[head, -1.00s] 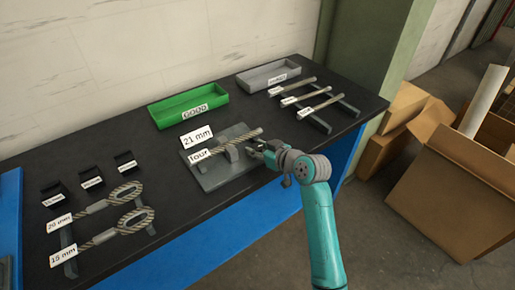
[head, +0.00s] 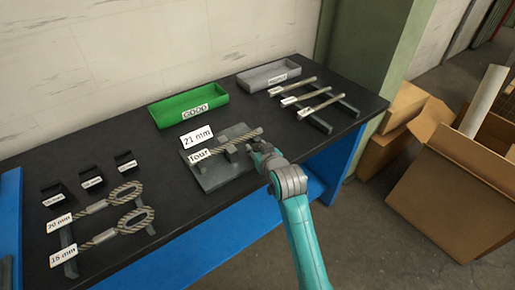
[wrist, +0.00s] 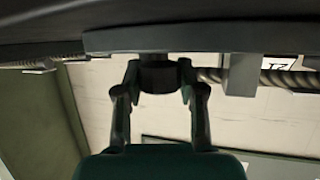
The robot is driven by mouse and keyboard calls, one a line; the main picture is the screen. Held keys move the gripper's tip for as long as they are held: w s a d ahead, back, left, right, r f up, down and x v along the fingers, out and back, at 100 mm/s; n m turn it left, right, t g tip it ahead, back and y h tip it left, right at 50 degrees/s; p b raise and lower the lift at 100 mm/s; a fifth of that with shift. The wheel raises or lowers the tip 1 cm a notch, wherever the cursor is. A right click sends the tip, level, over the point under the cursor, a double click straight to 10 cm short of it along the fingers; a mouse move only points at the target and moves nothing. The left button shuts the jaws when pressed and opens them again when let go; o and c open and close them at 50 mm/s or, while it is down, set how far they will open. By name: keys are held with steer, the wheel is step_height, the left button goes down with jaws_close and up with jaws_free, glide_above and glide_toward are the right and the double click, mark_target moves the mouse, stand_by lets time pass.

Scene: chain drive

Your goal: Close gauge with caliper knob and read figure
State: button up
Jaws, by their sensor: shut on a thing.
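The gauge is a grey plate (head: 208,178) on the dark bench, with jaw blocks (head: 231,153) on it. A twisted rope (head: 240,140) labelled "four" (head: 199,156) lies across it. A sign (head: 197,137) behind reads "21 mm". My gripper (head: 257,152) is at the right side of the gauge. In the wrist view, its two fingers (wrist: 160,80) are shut on the dark caliper knob (wrist: 158,76). A grey jaw block (wrist: 241,75) and the rope (wrist: 292,78) show to the right of the knob. In the head view my gripper hides the knob.
A green "GOOD" tray (head: 188,108) and a grey tray (head: 268,77) stand at the back. Two looped ropes (head: 125,213) lie at left, near small black holders (head: 91,182). Cardboard boxes (head: 445,190) stand on the floor at right.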

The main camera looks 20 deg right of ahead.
steer(key=o, duration=1.2)
steer(key=shift+c, duration=0.2)
steer(key=shift+s, duration=0.1)
steer(key=v, duration=1.2)
